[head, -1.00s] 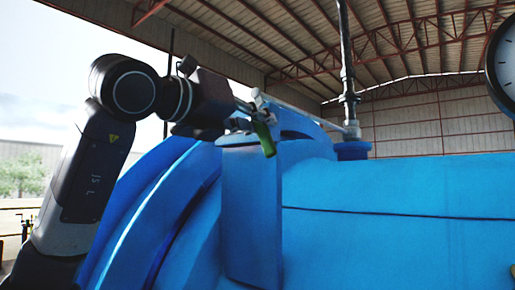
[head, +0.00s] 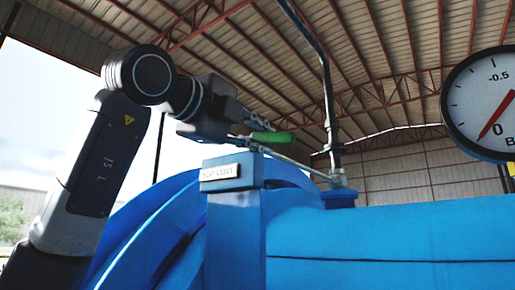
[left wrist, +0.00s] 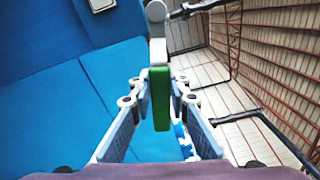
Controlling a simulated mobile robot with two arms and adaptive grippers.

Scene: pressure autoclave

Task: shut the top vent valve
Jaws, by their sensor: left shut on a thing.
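The top vent valve's green lever handle (head: 272,137) lies nearly level above the blue block marked TOP VENT (head: 253,170) in the head view. My left gripper (head: 246,132) reaches in from the left and is shut on the handle. In the left wrist view the green handle (left wrist: 160,98) stands between the two fingers of the left gripper (left wrist: 160,108), joined at its top to the pale valve body (left wrist: 157,45). Much of the valve body is hidden behind the gripper in the head view. My right gripper is not in view.
The large blue autoclave body (head: 390,235) fills the lower right. A dark vertical pipe (head: 331,110) rises behind the valve. A round pressure gauge (head: 483,105) is at the right edge, with its needle near 0. Open air lies above the vessel, under the hangar roof.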

